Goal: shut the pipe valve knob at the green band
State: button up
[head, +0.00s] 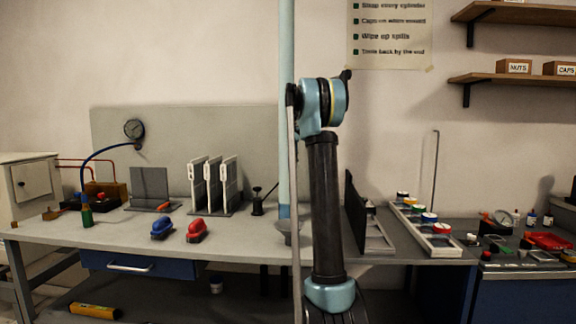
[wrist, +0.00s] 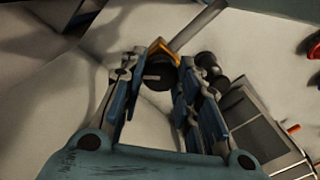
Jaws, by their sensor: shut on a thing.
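In the wrist view my gripper (wrist: 158,80) has its two blue and grey fingers on either side of a round black knob (wrist: 160,74). The fingers are shut on the knob near their tips. A pale pointer line crosses the knob's face. An orange-brown body (wrist: 157,48) shows behind the knob, with a grey pipe (wrist: 196,27) running up and right from it. I cannot make out a green band in this view. In the head view my gripper is not in view, and I cannot pick out the held knob there.
In the wrist view a dark round fitting (wrist: 208,66) stands close right of the fingers, with a grey tray (wrist: 252,124) beyond. In the head view the bench (head: 130,238) holds a blue clamp (head: 162,228), a red clamp (head: 197,230) and upright white racks (head: 212,185).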

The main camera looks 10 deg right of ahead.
jog(key=m, duration=0.4)
jog(key=shift+w+m, duration=0.15)
jog(key=shift+m, duration=2.05)
jog(key=o, duration=1.1)
notch_tip(320, 180, up, 12)
jog(key=shift+f, duration=0.1)
